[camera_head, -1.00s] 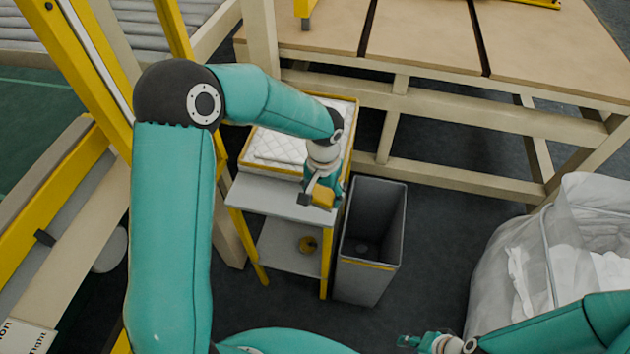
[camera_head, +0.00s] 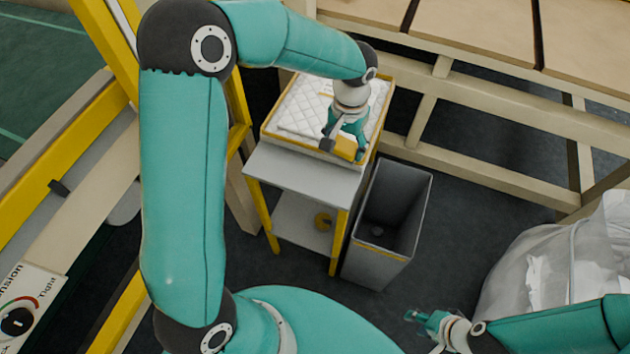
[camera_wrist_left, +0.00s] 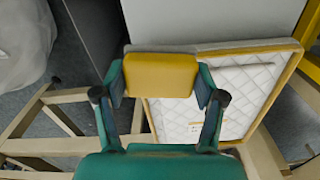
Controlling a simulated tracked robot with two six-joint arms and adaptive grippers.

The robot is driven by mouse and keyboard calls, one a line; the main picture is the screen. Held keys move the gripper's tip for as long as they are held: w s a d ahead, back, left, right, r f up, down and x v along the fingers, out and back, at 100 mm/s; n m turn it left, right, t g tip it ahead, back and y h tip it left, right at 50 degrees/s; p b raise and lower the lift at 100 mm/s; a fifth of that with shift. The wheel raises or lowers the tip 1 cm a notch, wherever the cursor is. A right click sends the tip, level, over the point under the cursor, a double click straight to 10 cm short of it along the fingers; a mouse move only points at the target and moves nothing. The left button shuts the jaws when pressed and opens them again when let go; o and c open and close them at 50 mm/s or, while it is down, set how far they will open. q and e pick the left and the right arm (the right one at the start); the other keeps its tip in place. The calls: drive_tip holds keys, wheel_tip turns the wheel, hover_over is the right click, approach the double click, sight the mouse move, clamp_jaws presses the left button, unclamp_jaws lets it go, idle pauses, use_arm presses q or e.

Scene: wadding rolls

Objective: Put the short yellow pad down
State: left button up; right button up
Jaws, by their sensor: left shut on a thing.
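The short yellow pad (camera_head: 346,149) is a small block gripped between the fingers of my left gripper (camera_head: 342,146). In the left wrist view the pad (camera_wrist_left: 160,75) spans the gap between both fingertips. In the head view it appears over the front right edge of a yellow-rimmed tray (camera_head: 268,132) holding white quilted pads (camera_head: 302,108). I cannot tell its height above the tray or whether it touches anything. My right gripper (camera_head: 415,317) is small at the bottom of the head view, apart from the stand; its opening is unclear.
The tray sits on a stand with a grey front ledge (camera_head: 300,172). A wooden frame (camera_head: 480,165) runs behind, and a clear plastic bag (camera_head: 560,265) is at right.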

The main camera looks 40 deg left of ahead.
use_arm(q)
wheel_tip(320, 180, up, 9)
drive_tip(key=n+b, duration=0.2)
hover_over(314, 181)
wheel_tip(314, 181, down, 19)
drive_tip(key=shift+f+b, duration=0.2)
drive_tip(key=shift+b, duration=0.1)
drive_tip(key=shift+f, duration=0.15)
drive_tip(key=o, duration=1)
